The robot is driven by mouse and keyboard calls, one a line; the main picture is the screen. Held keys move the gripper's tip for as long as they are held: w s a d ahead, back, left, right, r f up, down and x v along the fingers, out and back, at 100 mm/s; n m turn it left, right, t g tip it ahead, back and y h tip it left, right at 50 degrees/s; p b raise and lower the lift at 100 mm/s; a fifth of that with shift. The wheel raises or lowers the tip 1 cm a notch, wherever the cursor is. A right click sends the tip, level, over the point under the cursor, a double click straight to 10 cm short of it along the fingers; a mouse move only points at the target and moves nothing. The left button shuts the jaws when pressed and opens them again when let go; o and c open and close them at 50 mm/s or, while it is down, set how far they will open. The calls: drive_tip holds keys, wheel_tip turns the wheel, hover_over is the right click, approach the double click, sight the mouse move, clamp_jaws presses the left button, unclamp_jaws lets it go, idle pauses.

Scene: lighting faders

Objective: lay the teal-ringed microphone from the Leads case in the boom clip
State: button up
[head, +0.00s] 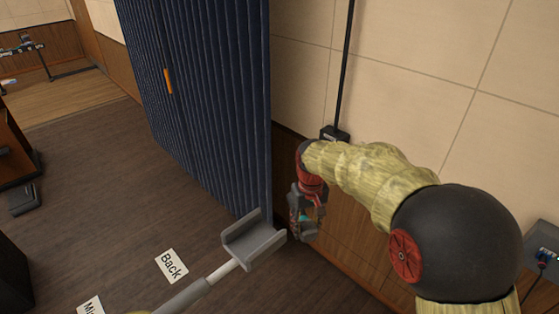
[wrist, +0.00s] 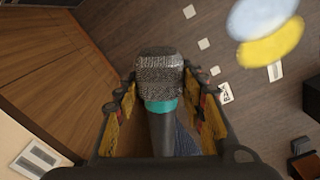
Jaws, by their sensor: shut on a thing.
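My gripper (head: 306,212) is shut on the teal-ringed microphone. In the wrist view the microphone's grey mesh head (wrist: 160,68) points away from the palm, with the teal ring (wrist: 161,106) and dark body between the yellow-padded fingers (wrist: 160,98). In the head view only a bit of teal shows between the fingers. The boom clip (head: 254,243) is an open grey cradle on the end of a pale and grey boom, just left of and below my gripper in the picture. The clip is empty. The microphone appears apart from it; the height difference is hard to tell.
A dark blue pleated curtain or screen (head: 205,110) with an orange tab stands behind the clip. The tiled wall (head: 430,60) is close on the right. Floor labels include "Back" (head: 171,266). A grey case (head: 543,255) shows at lower right.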

drive_tip(key=s+a+r+n+p, duration=0.3)
drive_tip(key=r, duration=0.6)
drive_tip(key=s+a+r+n+p, duration=0.3)
drive_tip(key=r, duration=0.5)
drive_tip(key=s+a+r+n+p, duration=0.2)
drive_tip(key=a+r+n+p, duration=0.1)
drive_tip(key=r, duration=0.6)
drive_tip(key=s+r+n+p, duration=0.2)
drive_tip(key=s+r+n, duration=0.4)
drive_tip(key=s+r, duration=0.1)
drive_tip(key=s+d+f+n+b, duration=0.3)
drive_tip(key=s+f+n+b, duration=0.1)
drive_tip(key=n, duration=0.4)
drive_tip(key=shift+s+n+g, duration=0.3)
drive_tip(key=shift+s+g, duration=0.1)
drive_tip(key=shift+s, duration=0.2)
drive_tip(key=shift+s+d+f, duration=0.1)
drive_tip(key=shift+d+f, duration=0.05)
drive_tip(key=shift+f, duration=0.05)
clamp_jaws()
drive_tip(key=o, duration=1.1)
unclamp_jaws()
drive_tip(key=shift+o, duration=1.4)
drive_tip(key=shift+w+a, duration=0.25)
drive_tip(key=shift+w, duration=0.1)
drive_tip(key=shift+o, duration=1)
drive_tip(key=shift+s+r, duration=0.1)
drive_tip(key=shift+r, duration=0.15)
